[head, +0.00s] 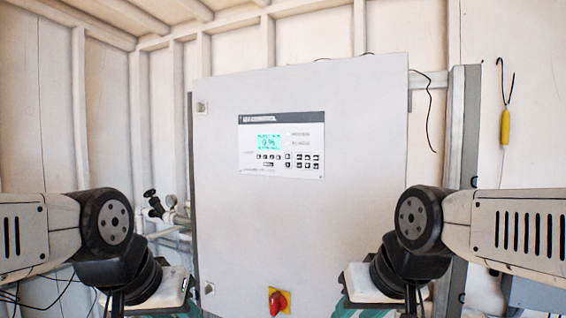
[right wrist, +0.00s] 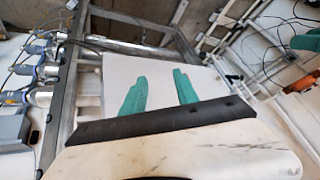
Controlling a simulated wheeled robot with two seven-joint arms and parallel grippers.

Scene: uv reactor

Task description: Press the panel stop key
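The control panel (head: 281,172) is a white plate with a dark title strip on the front of a large grey cabinet (head: 300,225). It has a lit green display (head: 270,142) and rows of small dark keys (head: 304,160) below. The key labels are too small to read, so I cannot tell which is stop. My right gripper (right wrist: 160,74) shows two teal fingers spread apart with nothing between them. In the head view it is low at the right, mostly cut off. My left gripper (head: 172,313) is low at the left, its fingertips out of frame. Both are well below the panel.
A red rotary switch (head: 278,301) on a yellow plate is low on the cabinet front. Pipes and black valve knobs (head: 152,199) stand at the left. A yellow-handled tool (head: 505,127) hangs on the right wall. The space before the panel is clear.

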